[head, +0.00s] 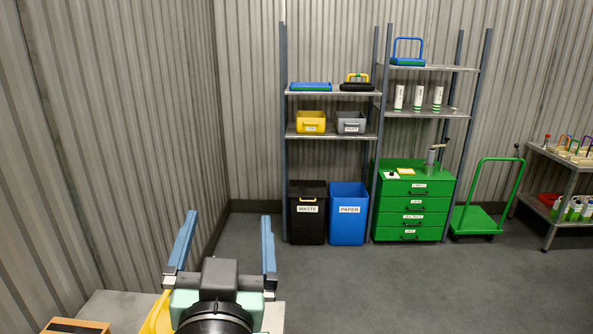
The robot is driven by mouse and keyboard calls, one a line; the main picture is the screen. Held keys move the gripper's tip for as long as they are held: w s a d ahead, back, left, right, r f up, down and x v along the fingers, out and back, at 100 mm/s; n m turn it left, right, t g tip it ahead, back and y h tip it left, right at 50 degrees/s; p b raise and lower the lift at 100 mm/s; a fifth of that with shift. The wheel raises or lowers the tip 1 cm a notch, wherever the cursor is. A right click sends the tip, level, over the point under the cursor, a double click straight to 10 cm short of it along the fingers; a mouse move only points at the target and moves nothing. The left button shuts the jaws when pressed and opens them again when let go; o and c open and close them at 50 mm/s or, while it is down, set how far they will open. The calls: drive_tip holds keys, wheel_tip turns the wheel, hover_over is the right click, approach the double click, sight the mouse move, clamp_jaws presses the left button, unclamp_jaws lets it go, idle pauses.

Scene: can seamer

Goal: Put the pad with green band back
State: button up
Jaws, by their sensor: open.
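My gripper (227,222) is in the lower left of the head view, with its two blue fingers wide apart and nothing between them. It is far in front of the shelves. A flat blue item with a green edge (311,87) lies on the upper board of the left rack. A blue-handled item with a green lower edge (408,62) sits on the top board of the right rack. A dark item with a yellow handle (357,87) is beside the flat blue one. I cannot tell which, if any, is the pad with the green band.
Below my gripper are a pale surface (122,306), a cardboard box (78,327) and something yellow (158,316). Black waste (307,222) and blue paper bins (348,225), a green drawer cabinet (412,205) and a green cart (476,221) line the back. The middle floor is clear.

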drive_tip(key=s+d+r+t, duration=0.2)
drive_tip(key=s+r, duration=0.1)
drive_tip(key=r, duration=0.5)
drive_tip(key=s+d+r+t+h, duration=0.1)
drive_tip(key=s+d+r+t, duration=0.2)
drive_tip(key=r, duration=0.5)
drive_tip(key=s+d+r+t+h, duration=0.1)
drive_tip(key=s+d+r+t, duration=0.2)
drive_tip(key=s+r, duration=0.2)
wheel_tip(320, 180, up, 3)
drive_tip(key=shift+s+d+r, duration=0.2)
wheel_tip(320, 180, down, 3)
drive_tip(key=b, duration=0.3)
